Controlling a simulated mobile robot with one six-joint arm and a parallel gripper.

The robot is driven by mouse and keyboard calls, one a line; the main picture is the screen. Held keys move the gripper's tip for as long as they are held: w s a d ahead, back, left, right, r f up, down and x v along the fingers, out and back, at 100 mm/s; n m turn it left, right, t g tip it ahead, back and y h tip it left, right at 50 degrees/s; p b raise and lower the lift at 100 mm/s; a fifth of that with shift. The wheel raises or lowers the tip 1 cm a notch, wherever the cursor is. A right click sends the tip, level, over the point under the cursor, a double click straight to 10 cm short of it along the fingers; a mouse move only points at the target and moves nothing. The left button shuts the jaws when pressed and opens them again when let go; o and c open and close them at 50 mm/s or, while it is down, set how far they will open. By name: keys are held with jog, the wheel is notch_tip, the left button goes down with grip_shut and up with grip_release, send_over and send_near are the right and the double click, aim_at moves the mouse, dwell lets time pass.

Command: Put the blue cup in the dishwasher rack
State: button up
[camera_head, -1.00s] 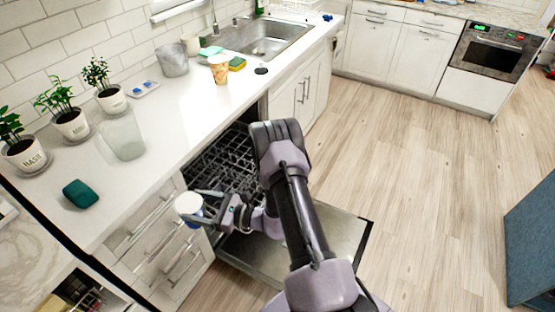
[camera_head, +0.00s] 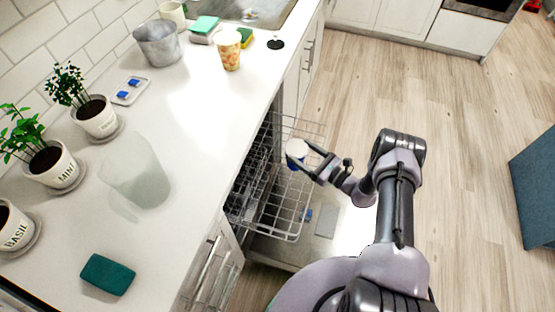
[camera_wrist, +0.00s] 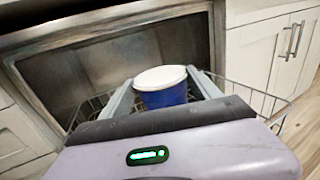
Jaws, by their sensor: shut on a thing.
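The blue cup (camera_head: 296,150) has a white round face on top and blue sides. My gripper (camera_head: 308,160) is shut on it, with one finger on each side. The wrist view also shows the cup (camera_wrist: 163,97) between the two fingers (camera_wrist: 165,95), with its white face up. The wire dishwasher rack (camera_head: 272,237) extends out of the dishwasher over the open door (camera_head: 325,222). The cup appears above the rack's outer part in the head view; its height over the wires is hard to tell. My gripper hides part of the rack.
The white counter (camera_head: 190,190) runs along the left. On it are a patterned cup (camera_head: 229,52), a grey container (camera_head: 157,43), a clear glass (camera_head: 137,180), a teal sponge (camera_head: 107,274) and potted herbs (camera_head: 97,117). The wooden floor (camera_head: 465,130) is open to the right.

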notch_tip(320, 180, down, 10)
jog(key=b, duration=0.4)
jog(key=shift+r, duration=0.2)
jog(key=shift+f+b, duration=0.15)
jog(key=shift+b, duration=0.25)
jog(key=o, duration=2)
